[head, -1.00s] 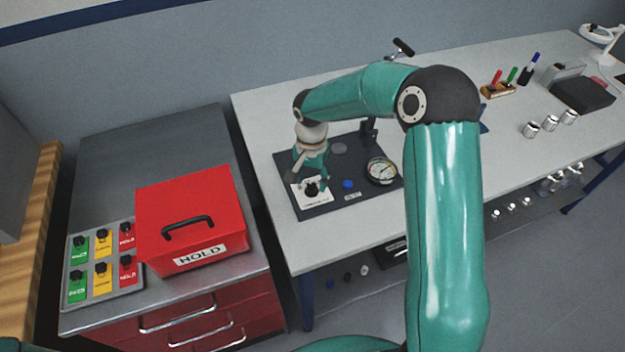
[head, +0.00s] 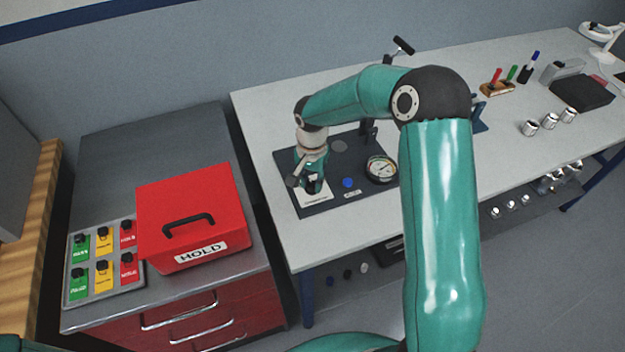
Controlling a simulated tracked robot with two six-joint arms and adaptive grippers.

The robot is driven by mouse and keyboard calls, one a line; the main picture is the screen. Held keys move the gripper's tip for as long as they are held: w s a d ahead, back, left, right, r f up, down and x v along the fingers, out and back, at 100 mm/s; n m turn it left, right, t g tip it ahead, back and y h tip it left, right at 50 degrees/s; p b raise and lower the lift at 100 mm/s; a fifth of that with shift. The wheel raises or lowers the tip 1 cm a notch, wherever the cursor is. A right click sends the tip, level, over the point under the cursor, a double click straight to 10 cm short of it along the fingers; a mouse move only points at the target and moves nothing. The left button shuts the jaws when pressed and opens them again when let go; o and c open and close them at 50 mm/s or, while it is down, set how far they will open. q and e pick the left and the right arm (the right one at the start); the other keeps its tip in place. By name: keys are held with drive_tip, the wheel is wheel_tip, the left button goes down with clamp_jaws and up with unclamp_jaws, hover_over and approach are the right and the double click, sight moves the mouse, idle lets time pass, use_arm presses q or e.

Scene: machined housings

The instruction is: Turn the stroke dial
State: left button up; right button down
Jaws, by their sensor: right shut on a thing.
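The stroke dial (head: 313,186) is a black knob on a white label plate at the front left of a dark panel (head: 344,205) on the white bench. My right gripper (head: 308,183) points down over the dial and is shut on it; its fingers hide much of the knob and label. My right arm comes in from the lower right and arches over the bench. A blue button (head: 348,183) and a round gauge (head: 381,169) sit on the same panel to the right of the dial. My left gripper is not in view.
A red box marked HOLD (head: 196,220) stands on the grey cabinet at the left, beside a switch panel (head: 103,262) with several knobs. Metal cylinders (head: 549,121) and pens (head: 514,74) are on the bench at the right. The bench's front left is clear.

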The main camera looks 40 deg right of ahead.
drive_tip(key=shift+n+b, duration=0.65)
drive_tip(key=shift+n, duration=0.15)
drive_tip(key=shift+f+n+b, duration=0.1)
drive_tip(key=shift+n+b, duration=0.5)
drive_tip(key=shift+n, duration=0.5)
drive_tip(key=shift+n+b, duration=0.4)
drive_tip(key=shift+n, duration=0.8)
drive_tip(key=shift+n+b, duration=0.35)
drive_tip(key=shift+n, duration=1.05)
drive_tip(key=c, duration=0.9)
unclamp_jaws()
